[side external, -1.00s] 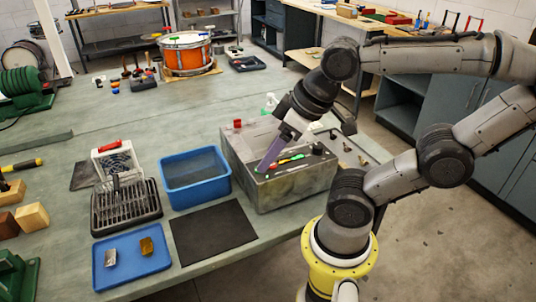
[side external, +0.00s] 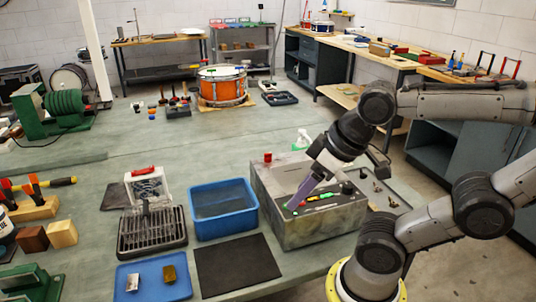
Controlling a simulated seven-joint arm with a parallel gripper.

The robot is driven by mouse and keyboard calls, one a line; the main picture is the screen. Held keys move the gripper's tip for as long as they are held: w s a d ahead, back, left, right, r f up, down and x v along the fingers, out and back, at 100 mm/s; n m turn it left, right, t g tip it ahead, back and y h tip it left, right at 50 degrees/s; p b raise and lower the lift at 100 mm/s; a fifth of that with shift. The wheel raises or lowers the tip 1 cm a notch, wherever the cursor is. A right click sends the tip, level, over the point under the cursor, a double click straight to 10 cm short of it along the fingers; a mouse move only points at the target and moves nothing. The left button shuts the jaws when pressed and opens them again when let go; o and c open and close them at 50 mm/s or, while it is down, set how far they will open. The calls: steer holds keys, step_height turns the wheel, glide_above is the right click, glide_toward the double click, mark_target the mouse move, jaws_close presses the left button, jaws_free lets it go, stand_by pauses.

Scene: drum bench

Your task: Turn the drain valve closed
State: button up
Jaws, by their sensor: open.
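A grey metal tank (side external: 318,229) with an open top stands at the table's right front. A small red block-like part (side external: 267,158) sits at its back left corner, and a dark round knob (side external: 347,188) at its right end. I cannot tell which part is the drain valve. My gripper (side external: 296,204) points down and left over the tank's front part, with its purple fingers low near the rim. It is open with nothing seen in it. Whether the fingertips touch the tank is unclear. Green-and-red-handled tools (side external: 319,196) lie just right of the fingers.
A blue bin (side external: 222,228) stands left of the tank, beside a dark drying rack (side external: 152,240). A black mat (side external: 236,264) and a blue tray (side external: 136,290) lie in front. A spray bottle (side external: 303,139) stands behind the tank.

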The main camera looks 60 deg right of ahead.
steer(key=w+d+r+m+g, duration=0.2)
steer(key=w+d+r+m, duration=0.5)
steer(key=w+r+m, duration=0.5)
steer(key=m+g, duration=0.3)
steer(key=m, duration=0.5)
glide_above(268, 157)
step_height(268, 157, down, 8)
steer(key=f, duration=1.4)
steer(key=shift+d, duration=0.25)
steer(key=shift+c, duration=0.2)
jaws_close()
